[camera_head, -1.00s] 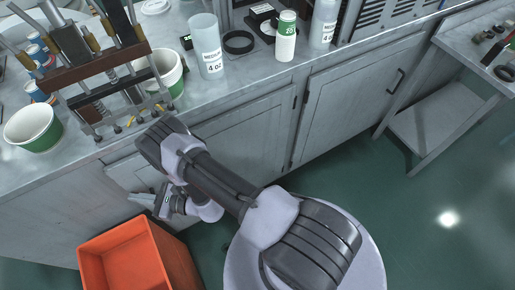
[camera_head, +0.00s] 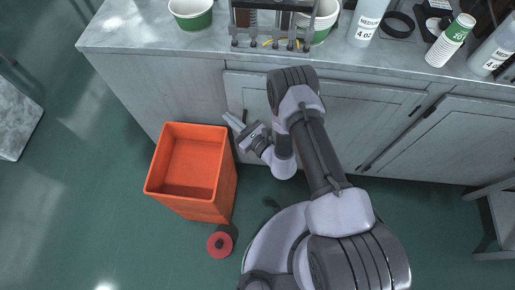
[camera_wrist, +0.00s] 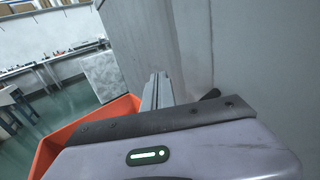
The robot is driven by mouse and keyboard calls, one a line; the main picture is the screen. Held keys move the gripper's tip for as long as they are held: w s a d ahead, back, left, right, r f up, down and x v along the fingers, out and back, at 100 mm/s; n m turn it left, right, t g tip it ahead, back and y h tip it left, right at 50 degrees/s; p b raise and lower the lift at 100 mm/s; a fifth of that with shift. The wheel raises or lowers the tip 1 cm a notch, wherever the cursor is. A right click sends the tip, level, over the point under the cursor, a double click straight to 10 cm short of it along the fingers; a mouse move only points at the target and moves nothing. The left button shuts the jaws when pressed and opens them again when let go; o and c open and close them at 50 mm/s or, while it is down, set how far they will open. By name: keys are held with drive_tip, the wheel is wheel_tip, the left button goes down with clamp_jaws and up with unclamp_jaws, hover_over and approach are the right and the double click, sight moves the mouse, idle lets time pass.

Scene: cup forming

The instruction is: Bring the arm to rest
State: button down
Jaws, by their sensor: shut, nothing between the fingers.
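My arm is folded in front of the grey cabinet, below the counter's front edge. My gripper (camera_head: 232,121) points up and to the left, close to the cabinet front and just beyond the right rim of the orange bin. In the wrist view my gripper (camera_wrist: 158,82) shows its two fingers together with nothing between them. It holds nothing.
The orange bin (camera_head: 226,185) stands on the green floor left of my arm and also shows in the wrist view (camera_wrist: 62,140). A red round object (camera_head: 220,243) lies near it. The counter (camera_head: 130,30) carries cups, containers and a rack.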

drive_tip(key=s+a+p, duration=0.1)
drive_tip(key=s+p, duration=0.3)
drive_tip(key=s, duration=0.5)
drive_tip(key=a+r+n+g+y, duration=0.4)
drive_tip(key=r, duration=0.6)
drive_tip(key=a+r+n+g+y, duration=0.3)
drive_tip(key=a+r+g, duration=0.1)
drive_tip(key=r, duration=0.6)
drive_tip(key=s+d+r+n+g+h, duration=0.1)
drive_tip(key=s+r+n+g, duration=0.35)
drive_tip(key=r, duration=0.25)
drive_tip(key=s+d+r+n+g+h, duration=0.1)
drive_tip(key=s+r+n+g, duration=0.2)
drive_tip(key=r+n+g, duration=0.3)
drive_tip(key=s+d+r+n+h, duration=0.4)
drive_tip(key=s+d+r+h, duration=0.1)
drive_tip(key=s+d+h, duration=0.15)
drive_tip(key=d+r+t+h, duration=0.2)
drive_tip(key=d+t+h, duration=0.2)
drive_tip(key=d, duration=0.6)
drive_tip(key=d+r+t+h, duration=0.1)
drive_tip(key=d+t+h, duration=0.4)
drive_tip(key=d, duration=0.5)
drive_tip(key=n+t, duration=0.1)
drive_tip(key=t, duration=0.1)
drive_tip(key=shift+s+r+t, duration=0.25)
drive_tip(key=shift+r+t, duration=0.1)
drive_tip(key=shift+r, duration=0.05)
drive_tip(key=shift+d+h, duration=0.1)
drive_tip(key=shift+h, duration=0.15)
